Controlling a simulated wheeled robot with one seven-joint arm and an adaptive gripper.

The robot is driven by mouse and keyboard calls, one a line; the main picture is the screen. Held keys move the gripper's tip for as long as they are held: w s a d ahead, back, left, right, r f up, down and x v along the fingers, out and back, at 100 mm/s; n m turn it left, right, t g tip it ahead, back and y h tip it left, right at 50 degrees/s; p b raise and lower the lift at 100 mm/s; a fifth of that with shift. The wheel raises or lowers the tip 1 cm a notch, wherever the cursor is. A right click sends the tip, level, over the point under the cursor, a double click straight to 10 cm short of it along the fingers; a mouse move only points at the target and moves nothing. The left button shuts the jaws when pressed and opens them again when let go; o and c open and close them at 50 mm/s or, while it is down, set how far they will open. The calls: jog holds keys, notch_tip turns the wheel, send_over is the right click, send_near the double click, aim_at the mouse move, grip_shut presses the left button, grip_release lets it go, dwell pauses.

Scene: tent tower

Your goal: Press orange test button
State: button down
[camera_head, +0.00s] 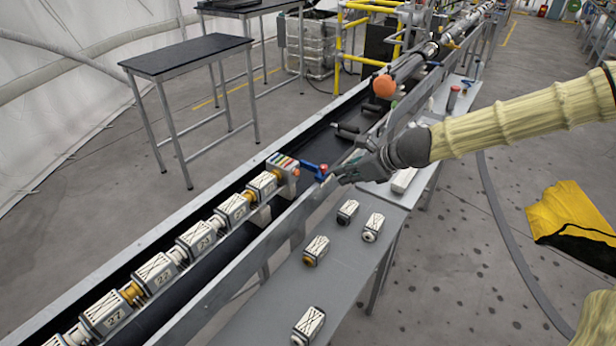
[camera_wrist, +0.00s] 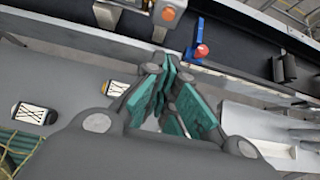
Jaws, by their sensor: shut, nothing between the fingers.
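A small orange button (camera_wrist: 168,13) sits on a grey box (camera_wrist: 160,27) at the top of the wrist view. In the head view, the button (camera_head: 296,172) shows small on the box (camera_head: 283,163), which has coloured stripes on top and stands at the end of a row of numbered modules. My gripper (camera_head: 335,172) is shut and empty, to the right of the box and apart from it. In the wrist view my gripper's teal-padded fingers (camera_wrist: 172,80) lie below the button, with a gap between them and the box.
A blue lever with a red knob (camera_head: 322,169) stands between the box and my fingertips. It also shows in the wrist view (camera_wrist: 200,50). The trough's metal rail (camera_head: 265,232) runs alongside. Several loose modules (camera_head: 316,250) lie on the grey side table (camera_head: 345,285). An orange ball (camera_head: 384,86) is farther back.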

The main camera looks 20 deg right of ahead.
aim_at(297, 173)
jog(key=shift+f, duration=0.15)
jog(key=shift+w+a+r+b+x, duration=0.15)
jog(key=shift+w+a+r+x, duration=0.15)
jog(key=shift+x, duration=1.8)
jog(key=shift+w+a+r+b+x, duration=0.15)
jog(key=shift+r+x, duration=0.25)
jog(key=shift+x, duration=1.65)
jog(key=shift+w+a+r+b+x, duration=0.1)
jog(key=shift+w+r+b+x, duration=0.2)
jog(key=shift+x, duration=1.8)
jog(key=shift+r, duration=0.1)
